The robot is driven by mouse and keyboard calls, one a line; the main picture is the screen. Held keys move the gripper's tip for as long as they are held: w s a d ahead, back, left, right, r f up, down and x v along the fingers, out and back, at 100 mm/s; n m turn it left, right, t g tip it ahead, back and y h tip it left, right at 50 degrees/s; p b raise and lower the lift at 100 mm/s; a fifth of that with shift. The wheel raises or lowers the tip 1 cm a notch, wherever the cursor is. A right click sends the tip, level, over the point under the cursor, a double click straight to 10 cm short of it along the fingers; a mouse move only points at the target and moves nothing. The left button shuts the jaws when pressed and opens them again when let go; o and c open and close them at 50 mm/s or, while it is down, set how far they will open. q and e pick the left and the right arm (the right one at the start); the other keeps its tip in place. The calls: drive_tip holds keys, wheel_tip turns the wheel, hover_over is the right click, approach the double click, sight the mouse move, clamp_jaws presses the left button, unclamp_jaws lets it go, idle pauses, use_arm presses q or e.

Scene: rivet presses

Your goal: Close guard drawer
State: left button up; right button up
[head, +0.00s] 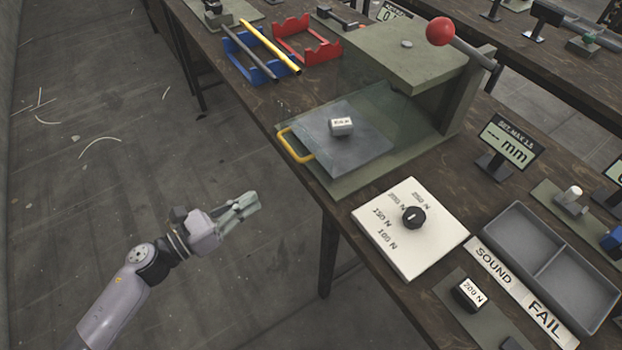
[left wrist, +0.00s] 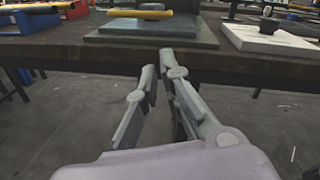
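The guard drawer (head: 368,151) is a grey sliding plate, pulled out on the green press base (head: 350,186). Its yellow handle (head: 292,150) is at the table's front edge and also shows at the top of the left wrist view (left wrist: 140,14). A small labelled metal block (head: 340,126) sits on the drawer. My left gripper (head: 257,203) is off the table edge, below and in front of the handle, apart from it. Its fingertips (left wrist: 158,66) are together with nothing between them. My right gripper is not in view.
The press (head: 420,55) with its red-knobbed lever (head: 440,31) stands behind the drawer. A white dial plate (head: 400,245) lies to the right. Blue (head: 247,72) and red (head: 322,54) holders are to the left.

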use_arm(q)
drive_tip(key=r+m, duration=0.1)
drive_tip(key=s+d+m+g+h, duration=0.1)
drive_tip(key=s+d+r+m, duration=0.1)
drive_tip(key=m, duration=0.1)
drive_tip(key=shift+r+g, duration=0.3)
drive_tip(key=shift+g, duration=0.1)
clamp_jaws()
drive_tip(key=p, duration=0.4)
approach(322, 168)
drive_tip(key=x, duration=0.6)
drive_tip(key=shift+w+d+p, duration=0.25)
drive_tip(key=shift+d+p, duration=0.05)
drive_tip(key=shift+d, duration=0.15)
drive_tip(key=shift+f, duration=0.1)
